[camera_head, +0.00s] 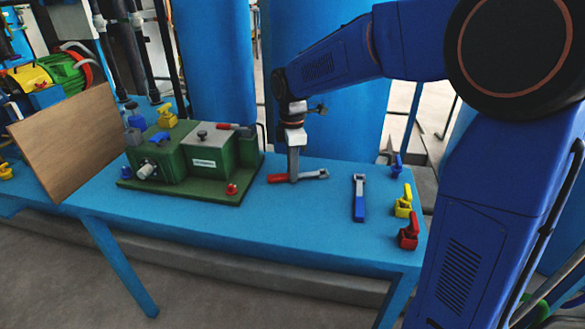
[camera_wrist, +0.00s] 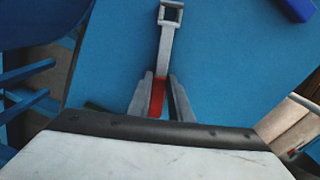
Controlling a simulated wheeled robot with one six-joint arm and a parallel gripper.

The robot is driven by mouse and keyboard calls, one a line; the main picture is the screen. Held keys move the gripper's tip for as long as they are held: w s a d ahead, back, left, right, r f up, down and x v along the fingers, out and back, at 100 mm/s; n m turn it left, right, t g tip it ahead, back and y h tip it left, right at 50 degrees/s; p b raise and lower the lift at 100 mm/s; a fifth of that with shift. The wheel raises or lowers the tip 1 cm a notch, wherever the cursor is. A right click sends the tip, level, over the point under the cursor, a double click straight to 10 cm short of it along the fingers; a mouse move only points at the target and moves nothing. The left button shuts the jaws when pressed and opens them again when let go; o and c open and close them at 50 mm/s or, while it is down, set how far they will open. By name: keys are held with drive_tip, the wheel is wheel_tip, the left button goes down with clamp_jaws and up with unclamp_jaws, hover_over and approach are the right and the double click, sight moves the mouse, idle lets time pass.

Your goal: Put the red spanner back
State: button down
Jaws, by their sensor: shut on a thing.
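The red spanner (camera_head: 316,174) has a red handle and a grey shaft with a square, open head. In the head view it lies flat at or just above the blue table, right of the green machine, head pointing right. My gripper (camera_head: 294,179) comes down from above and is shut around the spanner near its red handle. In the wrist view the spanner (camera_wrist: 167,42) runs up from between the two grey fingers of my gripper (camera_wrist: 160,85), which flank the red handle. I cannot tell whether the spanner touches the table.
A blue-handled spanner (camera_head: 359,200) lies on the table (camera_head: 310,230) to the right. Blue (camera_head: 396,165), yellow (camera_head: 404,201) and red (camera_head: 409,231) fittings line the right edge. The green machine (camera_head: 207,157) stands left; a brown board (camera_head: 68,142) leans further left. Table front centre is clear.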

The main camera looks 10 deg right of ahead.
drive_tip(key=shift+f, duration=0.2)
drive_tip(key=c, duration=1.5)
unclamp_jaws()
drive_tip(key=shift+c, duration=0.2)
